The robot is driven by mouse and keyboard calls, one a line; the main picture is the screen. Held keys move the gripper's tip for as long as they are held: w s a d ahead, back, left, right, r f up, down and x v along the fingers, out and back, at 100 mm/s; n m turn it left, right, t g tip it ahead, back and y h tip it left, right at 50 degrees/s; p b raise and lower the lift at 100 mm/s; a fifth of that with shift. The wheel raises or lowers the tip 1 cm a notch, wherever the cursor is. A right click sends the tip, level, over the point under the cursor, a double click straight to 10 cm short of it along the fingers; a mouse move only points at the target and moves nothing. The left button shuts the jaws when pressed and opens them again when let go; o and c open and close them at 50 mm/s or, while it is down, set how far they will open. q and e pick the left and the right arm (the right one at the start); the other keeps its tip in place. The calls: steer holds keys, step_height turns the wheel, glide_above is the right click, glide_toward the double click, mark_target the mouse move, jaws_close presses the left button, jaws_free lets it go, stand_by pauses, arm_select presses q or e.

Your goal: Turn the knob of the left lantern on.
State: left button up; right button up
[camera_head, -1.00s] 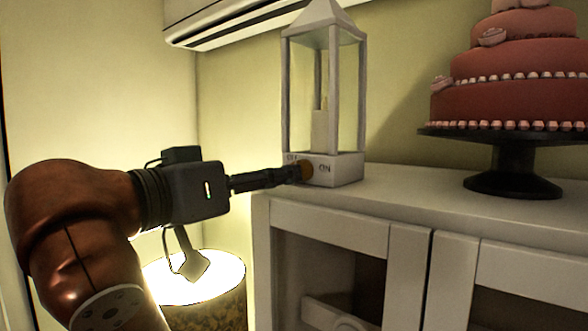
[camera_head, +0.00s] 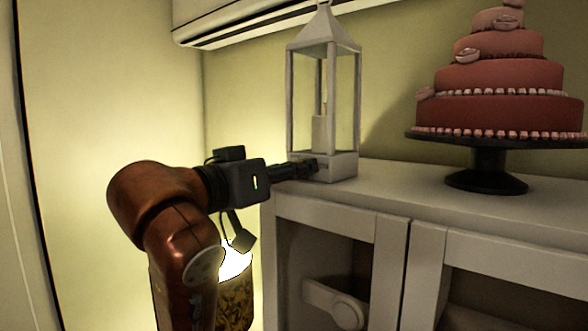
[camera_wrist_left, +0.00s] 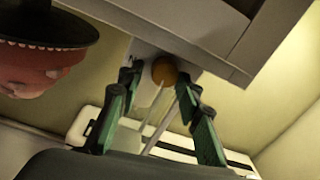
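The white lantern (camera_head: 341,163), with a pale candle (camera_head: 319,132) inside, stands at the left end of the cabinet top. My left gripper (camera_head: 312,166) is at the front of its base and hides the knob and the lettering in the head view. In the left wrist view the round orange-brown knob (camera_wrist_left: 164,70) shows between the spread fingertips of my left gripper (camera_wrist_left: 160,83). The fingers look open around it; I cannot tell whether either touches it. My right gripper is out of view.
The white cabinet (camera_head: 390,190) carries a black cake stand (camera_head: 487,165) with a tiered pink cake (camera_head: 500,78) on the right. A glowing lamp (camera_head: 235,275) stands below my left arm. A white wall unit (camera_head: 235,22) hangs above.

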arm_select(q)
steer(key=shift+w+a+f, duration=0.1)
steer(key=shift+w+f, duration=0.05)
steer(key=shift+w, duration=0.4)
steer(key=c, duration=0.3)
steer(key=shift+c, duration=0.8)
steer(key=shift+s, duration=0.15)
jaws_close()
steer(key=m+b, duration=0.3)
steer(key=m, duration=0.3)
steer(key=shift+f+m, duration=0.1)
steer(key=shift+m, duration=0.3)
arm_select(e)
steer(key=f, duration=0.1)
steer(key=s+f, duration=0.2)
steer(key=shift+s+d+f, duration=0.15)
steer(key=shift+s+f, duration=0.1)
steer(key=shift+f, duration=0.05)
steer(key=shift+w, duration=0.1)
arm_select(q)
steer(key=o, duration=0.8)
jaws_free()
